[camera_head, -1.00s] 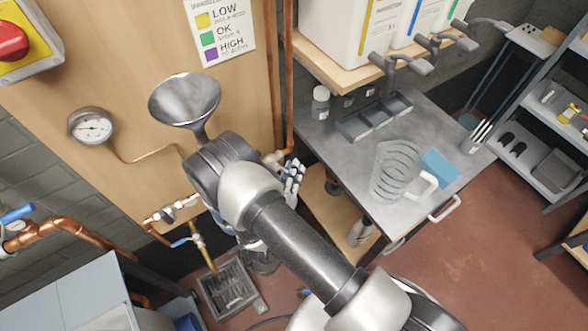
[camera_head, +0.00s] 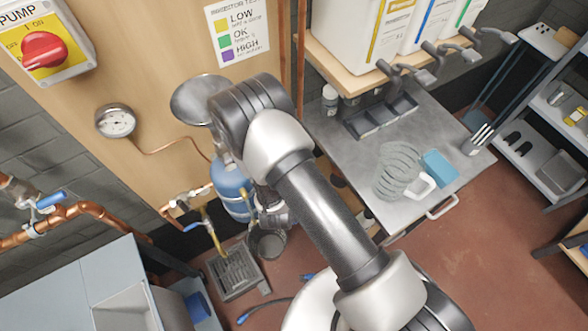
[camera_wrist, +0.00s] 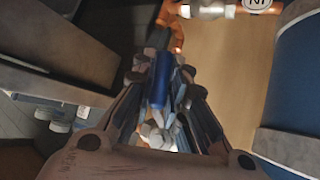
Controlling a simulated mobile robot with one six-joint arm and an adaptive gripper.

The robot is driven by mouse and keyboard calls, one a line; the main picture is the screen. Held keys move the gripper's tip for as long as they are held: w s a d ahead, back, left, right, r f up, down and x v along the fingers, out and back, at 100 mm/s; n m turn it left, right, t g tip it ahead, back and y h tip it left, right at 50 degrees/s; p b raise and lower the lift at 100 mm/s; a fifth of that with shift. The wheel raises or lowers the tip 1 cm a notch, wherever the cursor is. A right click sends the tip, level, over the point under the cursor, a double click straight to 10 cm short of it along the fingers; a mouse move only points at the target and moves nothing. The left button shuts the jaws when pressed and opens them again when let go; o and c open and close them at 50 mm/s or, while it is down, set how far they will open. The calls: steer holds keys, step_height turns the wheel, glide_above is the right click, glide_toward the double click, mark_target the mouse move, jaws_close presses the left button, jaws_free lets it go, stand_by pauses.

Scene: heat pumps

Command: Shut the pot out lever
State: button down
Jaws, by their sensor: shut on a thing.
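In the wrist view my gripper (camera_wrist: 160,125) is shut around a blue lever handle (camera_wrist: 160,80), which stands upright between the fingers. Copper pipework (camera_wrist: 176,30) shows just beyond it. A round tag (camera_wrist: 257,4) at the top edge is only partly readable. In the head view my arm hides most of the gripper. A blue tank (camera_head: 232,188) stands left of the arm, below the metal funnel (camera_head: 200,98). A separate blue lever (camera_head: 193,227) sits on the brass tap left of the tank. I cannot tell which lever carries the pot out name.
A bucket (camera_head: 268,244) and floor drain (camera_head: 236,272) lie below the tank. A metal table (camera_head: 400,205) with a coil stands on the right. The pump switch (camera_head: 44,50) and gauge (camera_head: 115,121) are on the wooden panel. A blue tank (camera_wrist: 296,85) is close in the wrist view.

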steer(key=shift+s+a+m+g+y, duration=0.3)
steer(key=shift+m+g+y, duration=0.1)
steer(key=shift+g+y, duration=0.1)
stand_by(0.3)
steer(key=c, duration=1.6)
jaws_free()
steer(key=shift+a, duration=0.1)
steer(key=v, duration=1.2)
